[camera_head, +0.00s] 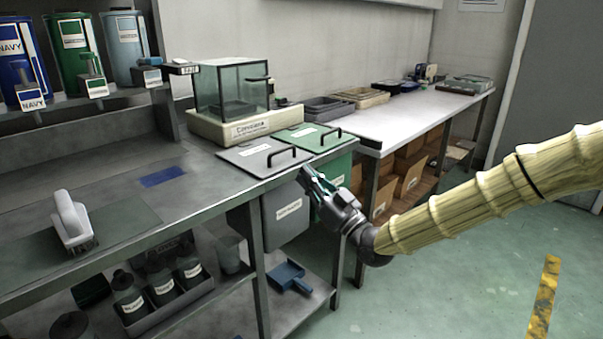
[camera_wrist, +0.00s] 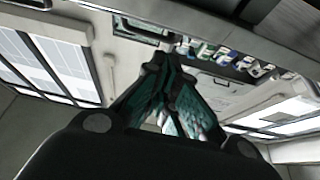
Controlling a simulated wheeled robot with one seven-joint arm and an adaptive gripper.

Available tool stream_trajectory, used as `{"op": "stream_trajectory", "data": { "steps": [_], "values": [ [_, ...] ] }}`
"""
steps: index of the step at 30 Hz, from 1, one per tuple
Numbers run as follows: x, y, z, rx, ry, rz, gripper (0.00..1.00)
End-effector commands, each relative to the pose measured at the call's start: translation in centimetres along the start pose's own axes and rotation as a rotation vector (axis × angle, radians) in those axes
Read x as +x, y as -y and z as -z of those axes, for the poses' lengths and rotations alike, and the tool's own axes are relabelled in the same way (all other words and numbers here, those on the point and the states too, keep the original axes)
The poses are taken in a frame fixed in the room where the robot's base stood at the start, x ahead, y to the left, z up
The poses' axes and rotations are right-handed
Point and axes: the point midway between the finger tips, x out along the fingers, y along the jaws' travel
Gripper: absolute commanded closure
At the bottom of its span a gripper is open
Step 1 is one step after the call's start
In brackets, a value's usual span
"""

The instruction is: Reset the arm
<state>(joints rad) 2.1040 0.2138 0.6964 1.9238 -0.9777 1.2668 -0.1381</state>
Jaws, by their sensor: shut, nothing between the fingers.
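My gripper (camera_head: 309,176) is at the end of my arm, which comes in from the right in the head view. It is in front of the bench edge, close to the grey lid (camera_head: 262,155) and the green lid (camera_head: 305,136), each with a black handle. From this view I cannot tell whether it touches the bin fronts. In the wrist view my gripper (camera_wrist: 168,60) has its fingers drawn together and points up toward the ceiling and upper wall. It is empty.
A glass-walled balance (camera_head: 232,95) stands behind the lids. A white-handled brush or block (camera_head: 72,220) sits on the left of the bench (camera_head: 130,205). A white table (camera_head: 405,125) with trays is at the back.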

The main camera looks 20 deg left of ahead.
Motion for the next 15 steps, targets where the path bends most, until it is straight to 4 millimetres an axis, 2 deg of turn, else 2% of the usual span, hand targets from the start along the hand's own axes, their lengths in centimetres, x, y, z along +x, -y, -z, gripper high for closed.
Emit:
{"op": "stream_trajectory", "data": {
  "steps": [2,5,8,11,15],
  "values": [
    [-0.5,-0.1,-0.2,0.002,0.004,-0.002,1.00],
    [-1.6,-0.2,-1.6,0.018,0.036,-0.019,1.00],
    [-3.7,-0.3,-4.7,0.055,0.111,-0.057,1.00],
    [-7.1,-0.4,-9.0,0.107,0.219,-0.113,1.00],
    [-12.8,-0.1,-14.9,0.183,0.382,-0.199,1.00]
  ]
}}
